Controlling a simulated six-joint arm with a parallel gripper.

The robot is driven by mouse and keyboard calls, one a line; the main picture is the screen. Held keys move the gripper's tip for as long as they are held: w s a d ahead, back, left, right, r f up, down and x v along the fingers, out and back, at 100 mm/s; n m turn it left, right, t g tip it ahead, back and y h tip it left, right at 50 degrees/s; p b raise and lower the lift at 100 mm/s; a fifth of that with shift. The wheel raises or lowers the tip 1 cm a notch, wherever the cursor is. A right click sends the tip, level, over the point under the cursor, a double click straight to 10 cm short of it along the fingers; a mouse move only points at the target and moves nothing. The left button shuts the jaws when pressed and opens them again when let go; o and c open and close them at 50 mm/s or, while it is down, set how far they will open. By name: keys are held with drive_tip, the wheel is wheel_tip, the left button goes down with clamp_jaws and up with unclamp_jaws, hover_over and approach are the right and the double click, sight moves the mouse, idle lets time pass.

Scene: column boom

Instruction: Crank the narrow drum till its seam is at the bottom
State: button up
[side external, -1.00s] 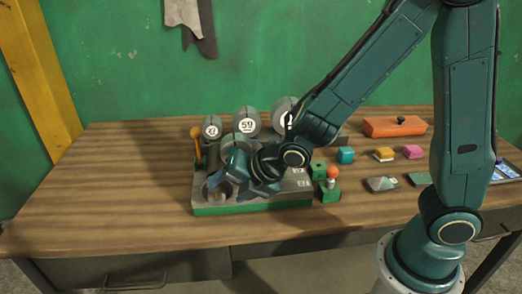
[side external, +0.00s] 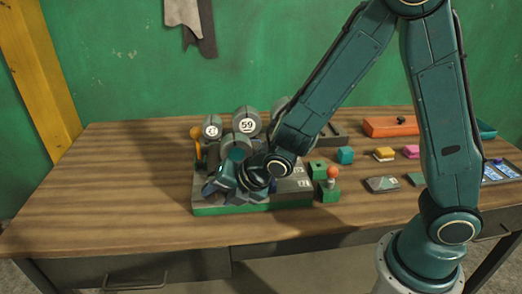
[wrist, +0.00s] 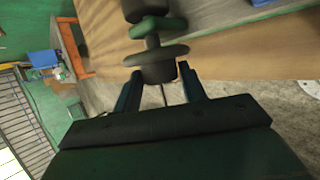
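The drum device (side external: 270,203) stands on the table with a green front edge and a grey top. Grey drums marked 27 (side external: 211,128) and 59 (side external: 247,124) show at its back; the 27 drum looks narrower. A third drum is mostly behind my arm. My gripper (side external: 220,186) is low over the front left of the device and hides cranks there. In the wrist view my gripper (wrist: 160,70) has its fingers on both sides of a dark round flanged part (wrist: 157,66). Whether they press on it is unclear. I cannot make out a seam.
An orange lever (side external: 198,142) stands at the device's left. A green block with a red-orange knob (side external: 331,183) stands at its right. Small blocks (side external: 345,155), an orange box (side external: 392,127) and a tray (side external: 500,172) lie farther right. The table's left side is clear.

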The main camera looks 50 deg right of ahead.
drive_tip(key=c, duration=0.5)
drive_tip(key=shift+o, duration=0.2)
drive_tip(key=shift+d+f+t+y, duration=0.1)
drive_tip(key=shift+f+t+y, duration=0.05)
drive_tip(key=shift+t+y, duration=0.25)
drive_tip(key=shift+s+f+m+t+y, duration=0.15)
drive_tip(key=shift+m+t+y, duration=0.15)
drive_tip(key=shift+t, duration=0.2)
drive_tip(key=o, duration=1)
drive_tip(key=shift+r, duration=0.35)
